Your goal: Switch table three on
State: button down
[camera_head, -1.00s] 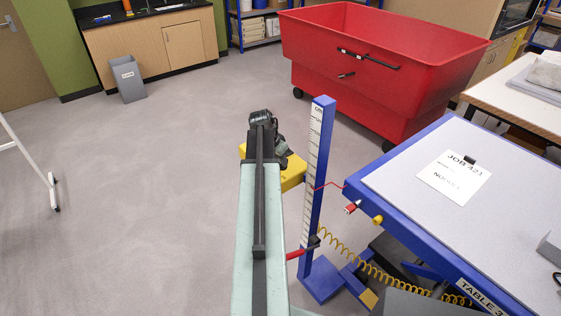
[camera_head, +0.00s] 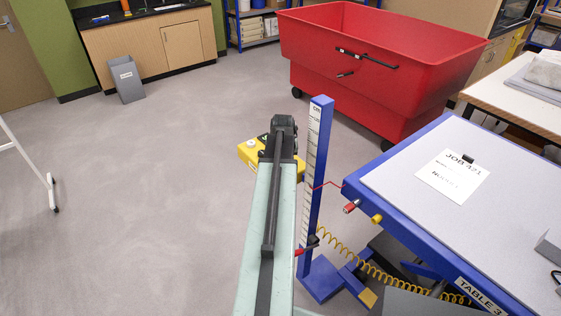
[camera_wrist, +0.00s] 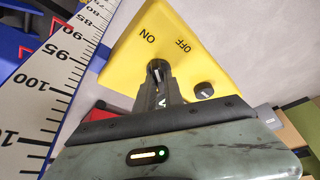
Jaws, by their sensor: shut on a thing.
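A yellow switch box (camera_head: 254,151) hangs beside a blue post with a white scale (camera_head: 310,160). In the wrist view the yellow box (camera_wrist: 178,45) carries the words ON and OFF and a round black knob (camera_wrist: 204,90). My gripper (camera_wrist: 158,72) is at the box face, below the word ON, shut on a small dark switch lever. The fingers mostly hide the lever, so I cannot tell its exact setting. In the head view my arm hides part of the box and the fingertips. Table three (camera_head: 400,200), labelled TABLE 3, stands at the right.
A red line runs from the post to the table edge, and a yellow coiled cord (camera_head: 385,278) hangs below. A red wheeled bin (camera_head: 370,80) stands behind. A grey waste bin (camera_head: 128,80) stands back left. The floor (camera_head: 140,190) to the left is open.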

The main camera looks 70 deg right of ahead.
jog(key=shift+w+d+n, duration=0.1)
jog(key=shift+w+n, duration=0.05)
jog(key=shift+n, duration=0.35)
jog(key=c, duration=1.4)
grip_release()
jog(key=shift+w, duration=0.1)
jog(key=shift+c, duration=0.2)
jog(key=p+v, duration=0.7)
jog(key=v, duration=0.1)
jog(key=shift+s+f, duration=0.1)
jog(key=shift+s, duration=0.15)
